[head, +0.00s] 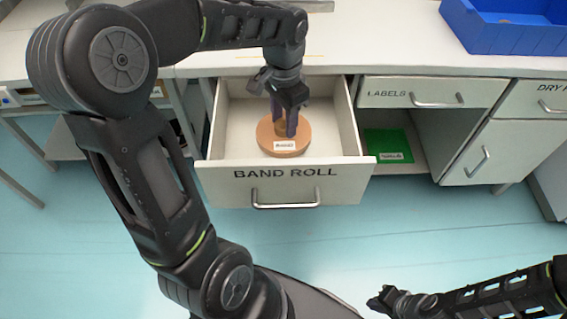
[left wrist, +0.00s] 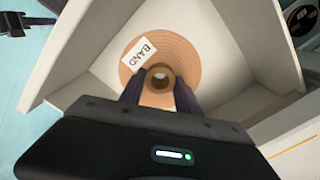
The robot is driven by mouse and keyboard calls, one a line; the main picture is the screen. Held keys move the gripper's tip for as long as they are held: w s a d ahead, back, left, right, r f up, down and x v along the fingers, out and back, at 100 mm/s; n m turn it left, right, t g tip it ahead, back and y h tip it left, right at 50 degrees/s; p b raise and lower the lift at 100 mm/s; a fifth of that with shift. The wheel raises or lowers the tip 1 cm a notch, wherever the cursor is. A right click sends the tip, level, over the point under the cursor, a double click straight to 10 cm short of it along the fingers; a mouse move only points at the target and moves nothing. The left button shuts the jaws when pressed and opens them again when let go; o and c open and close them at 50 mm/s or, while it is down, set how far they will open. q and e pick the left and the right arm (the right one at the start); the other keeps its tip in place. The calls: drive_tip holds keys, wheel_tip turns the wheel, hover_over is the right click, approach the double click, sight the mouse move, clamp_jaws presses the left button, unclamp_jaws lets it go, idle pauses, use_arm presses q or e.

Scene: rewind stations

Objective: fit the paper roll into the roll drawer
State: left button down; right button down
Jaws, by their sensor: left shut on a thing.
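The brown roll (head: 284,143) is a flat disc with a raised hollow core and a white label. It is inside the open drawer marked BAND ROLL (head: 284,185), within its walls. In the left wrist view the roll (left wrist: 186,52) shows its label reading BAND. My left gripper (head: 283,130) points down and is shut on the roll's core, with a dark finger on each side. I cannot tell whether the roll touches the drawer floor. My right gripper (head: 390,301) is low at the right, away from the drawer, and its jaw opening is unclear.
A blue bin (head: 510,38) stands on the white worktop (head: 400,50). A shut LABELS drawer (head: 432,93) is right of the open one, above an open shelf with a green item (head: 388,142). A shut cupboard door (head: 482,153) is further right. The floor in front is clear.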

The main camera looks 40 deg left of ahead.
sight(284, 134)
use_arm(q)
drive_tip(key=shift+f+b, duration=0.5)
drive_tip(key=shift+f, duration=2)
drive_tip(key=shift+f+b, duration=0.5)
drive_tip(key=shift+f, duration=2)
drive_tip(key=shift+f, duration=0.2)
drive_tip(key=c, duration=0.9)
unclamp_jaws()
drive_tip(key=shift+o, duration=0.2)
drive_tip(key=shift+r, duration=0.1)
